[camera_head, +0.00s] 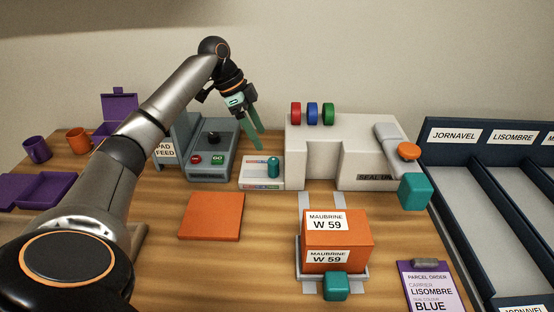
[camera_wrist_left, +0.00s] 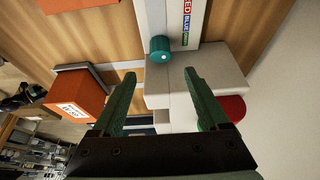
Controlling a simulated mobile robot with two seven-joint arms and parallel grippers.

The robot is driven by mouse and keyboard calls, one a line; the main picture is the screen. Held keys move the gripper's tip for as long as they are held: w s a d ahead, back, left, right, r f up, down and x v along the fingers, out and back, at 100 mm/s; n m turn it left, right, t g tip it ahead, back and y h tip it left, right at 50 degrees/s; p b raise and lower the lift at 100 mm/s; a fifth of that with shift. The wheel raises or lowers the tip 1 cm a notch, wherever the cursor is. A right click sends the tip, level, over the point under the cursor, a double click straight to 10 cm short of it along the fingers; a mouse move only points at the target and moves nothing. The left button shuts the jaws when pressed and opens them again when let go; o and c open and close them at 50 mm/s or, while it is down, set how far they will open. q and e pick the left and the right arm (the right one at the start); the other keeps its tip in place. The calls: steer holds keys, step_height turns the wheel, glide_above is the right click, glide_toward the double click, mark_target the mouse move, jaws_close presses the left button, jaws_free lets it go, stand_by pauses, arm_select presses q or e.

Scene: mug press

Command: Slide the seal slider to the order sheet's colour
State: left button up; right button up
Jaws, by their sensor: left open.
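The seal slider is a white block (camera_head: 255,184) with a teal knob (camera_head: 273,168). In the left wrist view its strip reads RED, BLUE, GREEN (camera_wrist_left: 186,22), and the knob (camera_wrist_left: 160,49) stands nearest the GREEN end. The order sheet (camera_head: 432,288) is on a purple clipboard at the lower right and reads PARCEL ORDER, LISOMBRE, BLUE. My left gripper (camera_head: 259,140) is open and empty, above and slightly behind the knob, apart from it. In the left wrist view the knob lies just beyond the gap between the green fingers (camera_wrist_left: 160,78). My right gripper is not in view.
The white press (camera_head: 340,135) with red, blue and green discs stands right of the slider. The grey pad feeder (camera_head: 212,150) stands left. An orange pad (camera_head: 212,216) lies in front. An orange parcel (camera_head: 345,240) sits on a tray. Dark labelled bins (camera_head: 450,160) line the right.

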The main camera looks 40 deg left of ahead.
mark_target(273, 161)
arm_select(q)
steer(key=b+x, duration=0.1)
steer(key=x, duration=0.9)
steer(key=shift+w+f, duration=0.1)
steer(key=shift+f, duration=0.1)
jaws_close()
stand_by(1.0)
